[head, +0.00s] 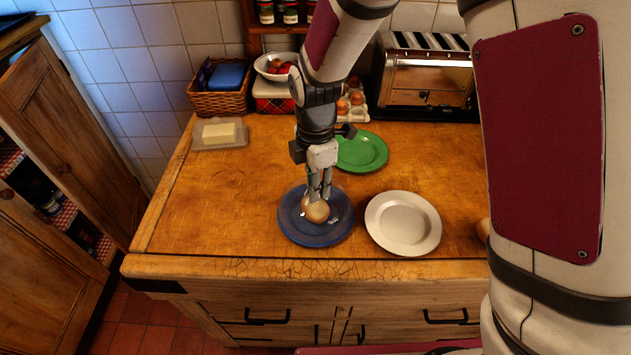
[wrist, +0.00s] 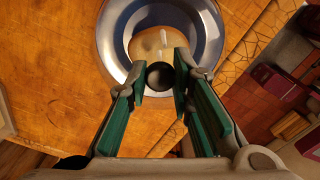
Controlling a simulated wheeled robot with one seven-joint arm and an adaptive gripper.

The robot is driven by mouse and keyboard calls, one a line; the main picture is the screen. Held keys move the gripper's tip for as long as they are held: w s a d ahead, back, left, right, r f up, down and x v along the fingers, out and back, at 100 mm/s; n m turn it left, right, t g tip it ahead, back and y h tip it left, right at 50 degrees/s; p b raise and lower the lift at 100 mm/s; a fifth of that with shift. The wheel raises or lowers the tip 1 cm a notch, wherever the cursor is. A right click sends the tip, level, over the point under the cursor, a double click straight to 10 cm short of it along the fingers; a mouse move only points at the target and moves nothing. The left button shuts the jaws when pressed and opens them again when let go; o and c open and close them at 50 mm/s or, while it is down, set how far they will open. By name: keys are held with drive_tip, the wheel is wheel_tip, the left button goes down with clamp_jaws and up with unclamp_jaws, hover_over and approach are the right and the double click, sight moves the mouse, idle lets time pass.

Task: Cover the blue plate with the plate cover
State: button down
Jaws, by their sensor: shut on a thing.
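The blue plate (head: 322,238) lies on the wooden worktop near its front edge. A round tan food item (head: 317,212) sits on it. The plate also shows at the top of the wrist view (wrist: 112,42). The plate cover seems to be clear; only faint highlights of it show over the food. Its dark round knob (wrist: 160,76) is between my fingers. My gripper (head: 319,197) points down over the blue plate and is shut on the knob; it also shows in the wrist view (wrist: 160,84). I cannot tell whether the cover's rim touches the plate.
A white plate (head: 404,247) lies close to the right and a green plate (head: 372,162) behind. A butter dish (head: 220,133), basket (head: 220,100), egg tray (head: 353,106) and toaster (head: 425,82) stand at the back. The worktop's left front (head: 215,215) is clear.

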drive_tip(key=c, duration=1.3)
unclamp_jaws()
drive_tip(key=shift+c, duration=0.2)
wheel_tip(320, 180, up, 12)
drive_tip(key=s+d+r+m+t, duration=0.1)
drive_tip(key=s+d+r+m, duration=0.2)
drive_tip(key=d+r+m, duration=0.25)
drive_tip(key=s+d+r+m+t, duration=0.2)
drive_tip(key=s+d+r+m, duration=0.1)
drive_tip(key=s+d+m, duration=0.3)
drive_tip(key=s+d+r+m+t, duration=0.2)
drive_tip(key=s+d+r+m, duration=0.2)
drive_tip(key=s+m, duration=0.5)
drive_tip(key=d+m, duration=0.2)
drive_tip(key=shift+s+d+r+m, duration=0.25)
drive_tip(key=shift+s+d+m, duration=0.1)
